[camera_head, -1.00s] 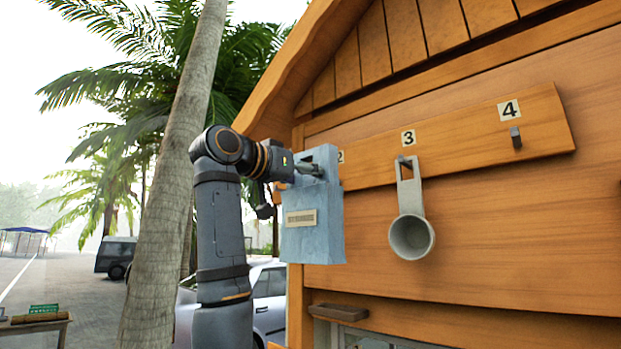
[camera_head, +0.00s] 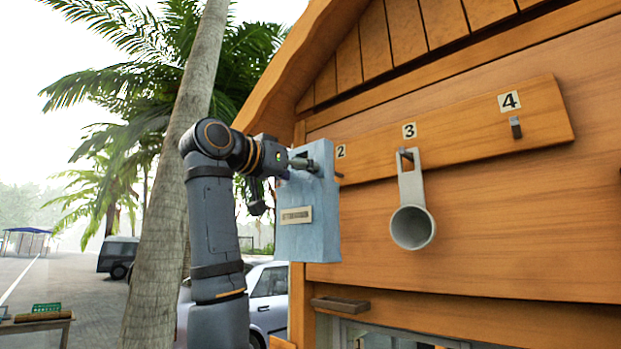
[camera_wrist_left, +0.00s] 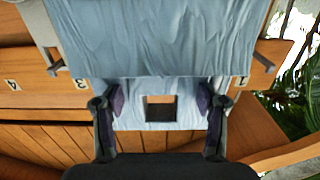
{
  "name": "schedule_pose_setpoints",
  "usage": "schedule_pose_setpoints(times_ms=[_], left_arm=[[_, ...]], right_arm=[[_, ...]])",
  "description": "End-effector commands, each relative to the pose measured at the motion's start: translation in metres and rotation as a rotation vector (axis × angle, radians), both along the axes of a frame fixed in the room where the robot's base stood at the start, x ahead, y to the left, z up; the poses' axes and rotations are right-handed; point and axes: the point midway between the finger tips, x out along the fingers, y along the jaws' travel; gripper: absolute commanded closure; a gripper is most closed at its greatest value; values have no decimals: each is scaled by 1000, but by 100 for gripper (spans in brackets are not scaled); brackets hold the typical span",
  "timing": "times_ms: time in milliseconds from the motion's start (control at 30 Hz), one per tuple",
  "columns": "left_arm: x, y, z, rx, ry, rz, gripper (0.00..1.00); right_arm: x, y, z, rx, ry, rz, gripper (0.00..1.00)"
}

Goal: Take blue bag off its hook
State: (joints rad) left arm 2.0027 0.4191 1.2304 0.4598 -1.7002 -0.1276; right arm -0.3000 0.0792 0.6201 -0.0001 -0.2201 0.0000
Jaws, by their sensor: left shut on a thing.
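The blue bag (camera_head: 308,212) with a small label hangs upright from my left gripper (camera_head: 316,165) in the head view. The gripper is shut on its upper part, around the slot. In the left wrist view the bag (camera_wrist_left: 160,40) fills the middle, its square hole lying between the two fingers (camera_wrist_left: 160,105). Hook 2 (camera_head: 338,175) sticks out of the wooden board just right of the bag and shows clear of it in the head view. My right gripper is not in view.
A grey scoop (camera_head: 411,226) hangs from hook 3, right of the bag. Hook 4 (camera_head: 515,126) is empty. The wooden board (camera_head: 455,135) and wall close off the right side. A palm trunk (camera_head: 172,170) stands behind my left arm, with open air around it.

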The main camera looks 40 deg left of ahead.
Motion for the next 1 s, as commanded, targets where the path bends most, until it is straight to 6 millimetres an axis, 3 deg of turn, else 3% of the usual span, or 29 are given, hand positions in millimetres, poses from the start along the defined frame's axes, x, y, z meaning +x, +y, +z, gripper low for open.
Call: schedule_pose_setpoints(times_ms=[1000], left_arm=[[-61, 5, 1, 1, -4, 1, 70]], right_arm=[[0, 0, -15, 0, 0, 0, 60]])
